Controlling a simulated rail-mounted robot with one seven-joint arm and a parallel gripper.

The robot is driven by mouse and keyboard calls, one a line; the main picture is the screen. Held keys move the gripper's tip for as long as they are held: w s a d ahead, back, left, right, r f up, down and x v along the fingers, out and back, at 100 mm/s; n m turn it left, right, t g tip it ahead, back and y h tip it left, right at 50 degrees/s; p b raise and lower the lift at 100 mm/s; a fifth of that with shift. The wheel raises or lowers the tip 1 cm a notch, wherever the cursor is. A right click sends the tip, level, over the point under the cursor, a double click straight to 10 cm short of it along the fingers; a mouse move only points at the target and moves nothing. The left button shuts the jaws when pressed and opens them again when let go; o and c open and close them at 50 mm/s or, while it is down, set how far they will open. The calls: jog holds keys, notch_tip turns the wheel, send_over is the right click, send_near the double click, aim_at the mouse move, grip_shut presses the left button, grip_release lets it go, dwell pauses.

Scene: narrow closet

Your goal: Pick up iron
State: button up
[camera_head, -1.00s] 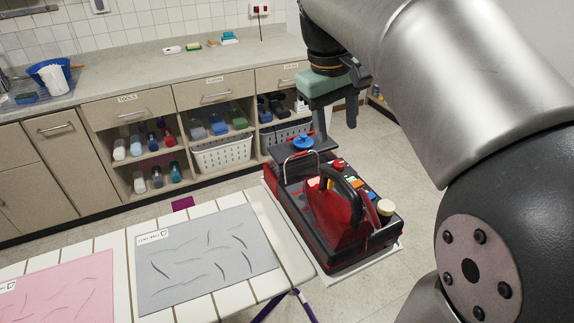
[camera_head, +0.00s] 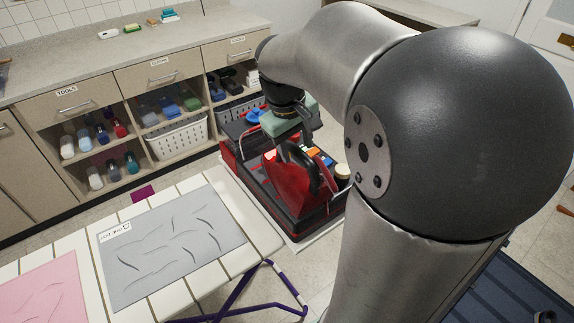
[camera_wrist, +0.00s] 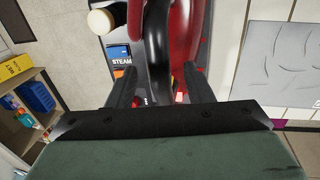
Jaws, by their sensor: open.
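The red iron (camera_head: 280,178) with a black looped handle sits on its red and black station (camera_head: 318,222), beyond the near end of the ironing board. My gripper (camera_head: 291,138) is above and behind the iron, pointing down, partly hidden by its own body. In the wrist view the two dark fingers of my gripper (camera_wrist: 161,88) are apart. The iron's black handle (camera_wrist: 157,45) runs down between them in the picture, with the red body to its right. I see no grip on the handle; how deep it sits between the fingers I cannot tell.
The ironing board (camera_head: 190,186) with a grey cloth (camera_head: 165,262) and a pink cloth (camera_head: 45,288) lies left of the station. A cream knob (camera_head: 342,171) stands on the station's right end. Cabinets with shelves and a white basket (camera_head: 178,138) line the back.

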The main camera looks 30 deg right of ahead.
jog(key=shift+d+f, duration=0.15)
jog(key=shift+f, duration=0.5)
jog(key=shift+d+f, duration=0.15)
jog(key=shift+f, duration=0.5)
grip_shut()
jog(key=shift+w+r, duration=0.1)
jog(key=shift+r, duration=0.15)
